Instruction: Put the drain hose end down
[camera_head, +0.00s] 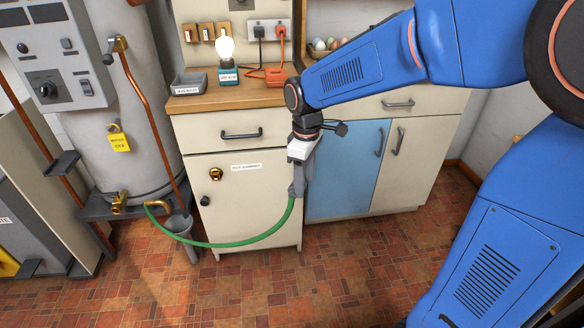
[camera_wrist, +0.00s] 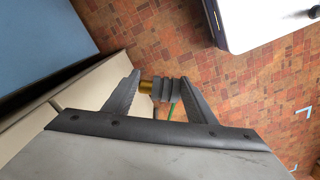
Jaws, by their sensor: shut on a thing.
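The green drain hose (camera_head: 235,243) runs from a brass fitting at the foot of the grey tank, sags in a curve and rises to my gripper (camera_head: 297,187). My gripper is in front of the cream cabinet, pointing down above the floor. In the wrist view my gripper (camera_wrist: 162,90) is shut on the grey and brass hose end (camera_wrist: 167,89), with a bit of green hose just below it. In the head view the hose end is mostly hidden by the fingers. A grey funnel-shaped drain (camera_head: 180,226) stands below the tank fitting, left of my gripper.
The cream cabinet (camera_head: 240,190) and blue door (camera_head: 345,165) stand close behind my gripper. The tank (camera_head: 120,120), with copper pipes and a yellow tag, is at left. The counter (camera_head: 225,98) holds a tray, lit bulb and plugs. The tiled floor (camera_head: 250,290) in front is clear.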

